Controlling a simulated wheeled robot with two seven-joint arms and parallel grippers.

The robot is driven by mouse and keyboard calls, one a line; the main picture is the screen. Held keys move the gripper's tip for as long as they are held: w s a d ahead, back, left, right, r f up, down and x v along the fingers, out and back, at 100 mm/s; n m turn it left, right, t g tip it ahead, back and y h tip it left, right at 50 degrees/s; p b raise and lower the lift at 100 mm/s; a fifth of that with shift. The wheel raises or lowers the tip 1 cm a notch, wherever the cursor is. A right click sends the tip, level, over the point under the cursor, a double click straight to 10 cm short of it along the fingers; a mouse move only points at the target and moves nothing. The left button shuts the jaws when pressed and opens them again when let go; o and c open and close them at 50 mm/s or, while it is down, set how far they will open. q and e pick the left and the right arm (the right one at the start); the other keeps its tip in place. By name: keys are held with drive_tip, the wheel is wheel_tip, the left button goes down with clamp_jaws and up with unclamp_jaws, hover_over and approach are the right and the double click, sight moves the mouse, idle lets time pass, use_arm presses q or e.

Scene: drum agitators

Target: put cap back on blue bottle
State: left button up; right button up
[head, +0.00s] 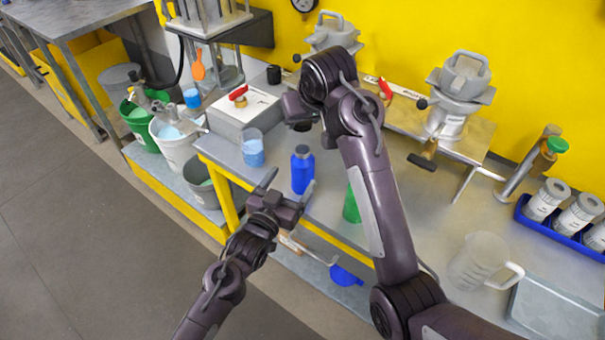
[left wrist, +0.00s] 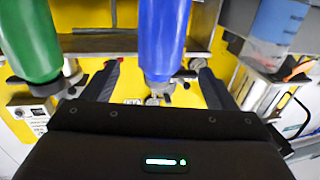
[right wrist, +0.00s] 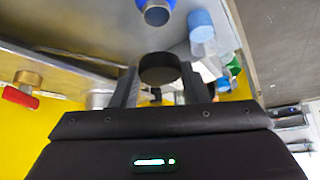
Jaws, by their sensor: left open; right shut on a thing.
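The blue bottle (head: 302,172) stands upright on the grey bench, near its front edge. Its uncapped mouth shows in the right wrist view (right wrist: 156,13). My left gripper (head: 289,184) is open, with its fingers pointing at the bottle from the front. In the left wrist view the bottle (left wrist: 163,38) lies between the lines of the two fingers, with no visible contact. My right gripper (right wrist: 159,80) is shut on a round black cap (right wrist: 160,68). In the head view the cap (head: 303,126) is above and behind the bottle, apart from it, partly hidden by the gripper.
A green bottle (head: 351,206) stands right of the blue one, partly behind my right arm. A beaker of blue liquid (head: 252,150) stands to the left. A grey box with a red-handled valve (head: 244,108) is behind. A clear pitcher (head: 482,262) stands at right.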

use_arm(q)
drive_tip(key=x, duration=0.7)
drive_tip(key=shift+w+d, duration=0.2)
drive_tip(key=shift+w, duration=0.1)
drive_tip(key=c, duration=1.5)
use_arm(e)
approach(305, 147)
drive_tip(key=shift+w+a+f, duration=0.5)
drive_tip(key=shift+w+f, duration=0.05)
drive_tip(key=shift+f, duration=0.15)
drive_tip(key=shift+w+a+f, duration=0.45)
drive_tip(key=shift+w+f, duration=0.1)
drive_tip(key=shift+f, duration=0.15)
drive_tip(key=shift+f, duration=0.9)
drive_tip(key=shift+f, duration=0.55)
